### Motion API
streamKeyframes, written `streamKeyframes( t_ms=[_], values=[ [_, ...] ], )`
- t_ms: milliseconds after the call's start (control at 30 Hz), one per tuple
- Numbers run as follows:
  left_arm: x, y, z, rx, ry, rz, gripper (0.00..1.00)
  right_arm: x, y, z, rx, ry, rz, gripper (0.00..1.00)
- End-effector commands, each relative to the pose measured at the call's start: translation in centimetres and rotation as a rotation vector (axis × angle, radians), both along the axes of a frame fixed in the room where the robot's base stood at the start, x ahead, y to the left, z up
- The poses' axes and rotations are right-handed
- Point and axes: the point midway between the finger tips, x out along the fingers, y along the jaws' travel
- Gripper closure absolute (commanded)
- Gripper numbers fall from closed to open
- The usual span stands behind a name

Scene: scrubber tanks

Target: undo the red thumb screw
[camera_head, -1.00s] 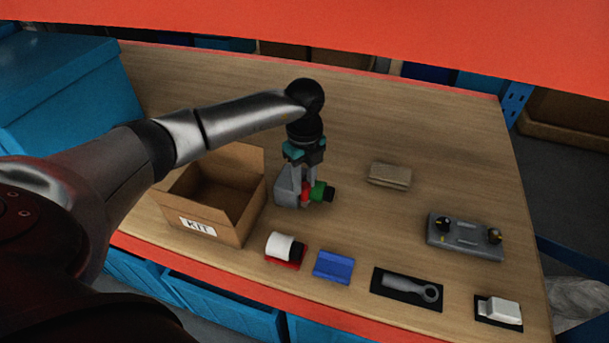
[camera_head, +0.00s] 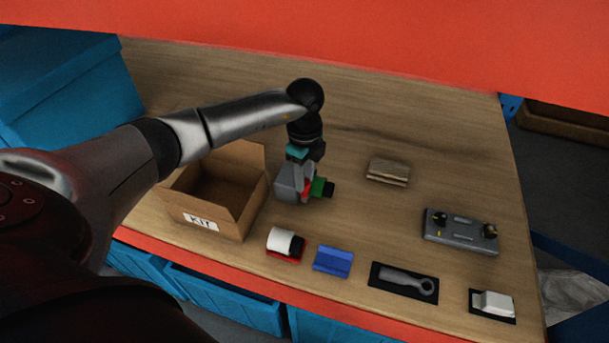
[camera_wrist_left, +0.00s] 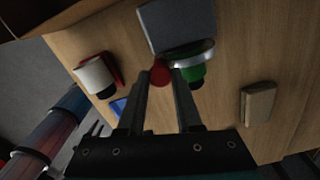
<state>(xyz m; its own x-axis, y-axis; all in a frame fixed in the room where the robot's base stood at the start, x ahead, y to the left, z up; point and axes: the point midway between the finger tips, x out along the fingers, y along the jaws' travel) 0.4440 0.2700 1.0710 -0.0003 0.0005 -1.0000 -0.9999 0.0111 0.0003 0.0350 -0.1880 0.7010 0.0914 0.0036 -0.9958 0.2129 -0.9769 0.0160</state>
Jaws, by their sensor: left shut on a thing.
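The red thumb screw (camera_wrist_left: 160,72) sits between the fingertips of my left gripper (camera_wrist_left: 160,76), which is shut on it. In the head view the red screw (camera_head: 307,187) shows at the side of a grey block (camera_head: 288,183), beside a green part with a black end (camera_head: 322,188). In the left wrist view the grey block (camera_wrist_left: 176,24) and the green part with a pale ring (camera_wrist_left: 196,62) are just beyond the fingers. My left gripper (camera_head: 305,178) comes down on the screw from above. My right gripper is not in view.
An open cardboard KIT box (camera_head: 205,223) stands left of the grey block. A white roll on red (camera_head: 284,243), a blue block (camera_head: 333,261), a grey wrench (camera_head: 404,281) and a white piece (camera_head: 492,303) line the front edge. A tan block (camera_head: 388,172) and grey fixture (camera_head: 461,232) lie right.

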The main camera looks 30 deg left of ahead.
Motion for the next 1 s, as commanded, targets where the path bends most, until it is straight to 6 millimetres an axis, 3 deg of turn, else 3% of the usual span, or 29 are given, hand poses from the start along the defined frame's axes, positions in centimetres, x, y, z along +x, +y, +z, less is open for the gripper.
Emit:
streamKeyframes(
  t_ms=[133, 167, 400, 767, 1000],
  values=[
    [0.1, 0.0, 0.1, 0.000, -0.004, 0.003, 1.00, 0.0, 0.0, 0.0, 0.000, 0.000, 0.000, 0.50],
    [0.1, 0.0, 0.1, 0.000, -0.004, 0.003, 0.63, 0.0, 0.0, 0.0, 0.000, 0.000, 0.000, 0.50],
    [0.1, 0.0, 0.1, 0.000, -0.002, 0.001, 0.36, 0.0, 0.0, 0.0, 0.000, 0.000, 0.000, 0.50],
    [0.1, 0.0, 0.8, 0.000, -0.002, 0.000, 0.36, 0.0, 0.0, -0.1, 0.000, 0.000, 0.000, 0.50],
    [0.2, 0.0, 5.4, 0.000, -0.008, -0.001, 0.36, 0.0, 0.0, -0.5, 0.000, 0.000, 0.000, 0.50]
  ],
)
